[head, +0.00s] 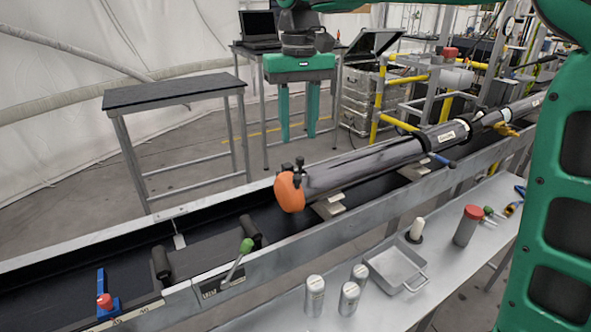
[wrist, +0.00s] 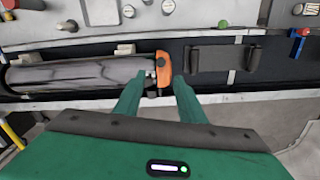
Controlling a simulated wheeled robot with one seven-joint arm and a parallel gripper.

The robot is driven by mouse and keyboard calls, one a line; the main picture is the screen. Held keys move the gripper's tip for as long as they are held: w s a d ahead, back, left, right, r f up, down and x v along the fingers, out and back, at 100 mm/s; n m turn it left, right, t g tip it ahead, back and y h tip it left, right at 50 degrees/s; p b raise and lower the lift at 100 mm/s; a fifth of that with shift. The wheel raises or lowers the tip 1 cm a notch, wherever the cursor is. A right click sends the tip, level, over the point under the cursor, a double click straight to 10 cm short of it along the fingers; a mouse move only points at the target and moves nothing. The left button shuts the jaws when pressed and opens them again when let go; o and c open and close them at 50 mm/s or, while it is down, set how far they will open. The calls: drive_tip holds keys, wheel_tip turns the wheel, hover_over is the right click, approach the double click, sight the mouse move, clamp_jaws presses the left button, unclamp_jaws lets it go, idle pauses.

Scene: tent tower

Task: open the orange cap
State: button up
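The orange cap (head: 290,192) closes the near left end of a long dark tube (head: 365,165) lying in a metal trough. A small black fitting (head: 300,168) sits at the cap's upper edge. In the wrist view the cap (wrist: 163,72) shows between my fingertips, with an orange handle-like part toward the trough. My gripper (head: 298,138) is open and empty, its two green fingers pointing down. In the head view it hangs beyond the trough, above and behind the cap, apparently apart from it. The cap's far side is hidden in the head view.
The trough (head: 215,260) has raised metal walls, rollers (head: 160,262) and a green-knobbed lever (head: 238,258). A front bench holds metal cylinders (head: 315,295), a tray (head: 395,268) and a red-topped can (head: 467,225). A black-topped table (head: 175,90) stands behind; floor between is open.

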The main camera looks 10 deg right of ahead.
sight(296, 177)
wheel_tip(296, 177, down, 11)
drive_tip(key=shift+a+r, duration=0.1)
idle(0.4)
clamp_jaws()
drive_tip(key=shift+a, duration=0.1)
